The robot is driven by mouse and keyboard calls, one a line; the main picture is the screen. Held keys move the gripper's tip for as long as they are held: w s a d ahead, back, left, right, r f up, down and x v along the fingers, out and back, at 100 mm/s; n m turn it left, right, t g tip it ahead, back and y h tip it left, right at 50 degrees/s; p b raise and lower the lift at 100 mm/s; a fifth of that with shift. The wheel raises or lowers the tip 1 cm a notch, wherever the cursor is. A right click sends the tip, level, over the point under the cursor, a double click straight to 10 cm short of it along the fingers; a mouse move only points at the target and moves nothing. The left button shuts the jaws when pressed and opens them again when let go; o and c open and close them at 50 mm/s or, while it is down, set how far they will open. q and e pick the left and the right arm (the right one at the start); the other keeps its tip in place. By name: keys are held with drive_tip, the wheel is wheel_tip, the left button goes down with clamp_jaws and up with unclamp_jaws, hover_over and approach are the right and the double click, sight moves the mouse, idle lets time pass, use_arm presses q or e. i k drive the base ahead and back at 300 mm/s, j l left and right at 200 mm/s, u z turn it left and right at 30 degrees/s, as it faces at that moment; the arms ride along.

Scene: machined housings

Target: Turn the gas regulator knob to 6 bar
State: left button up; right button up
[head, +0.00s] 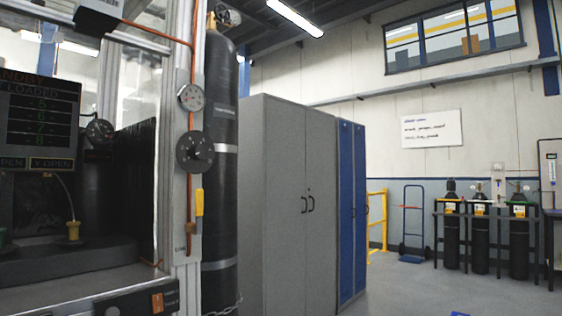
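The gas regulator knob (195,152) is a dark round disc with a lighter hub, mounted on a panel fixed to a metal post at the left. A small round gauge (191,97) with a pale face sits just above it; its needle and numbers are too small to read. A copper-coloured pipe (193,45) runs down to the gauge. A yellow lever handle (199,203) hangs below the knob. Neither of my grippers shows in the head view, and nothing touches the knob.
A tall black gas cylinder (222,110) stands right behind the post. A machine screen (40,120) is at the left. Grey cabinets (285,190) and blue lockers (350,200) fill the middle. Open floor (410,290) lies at the right, before several small racked cylinders (480,240).

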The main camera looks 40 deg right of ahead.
sight(198, 152)
drive_tip(key=z, duration=0.85)
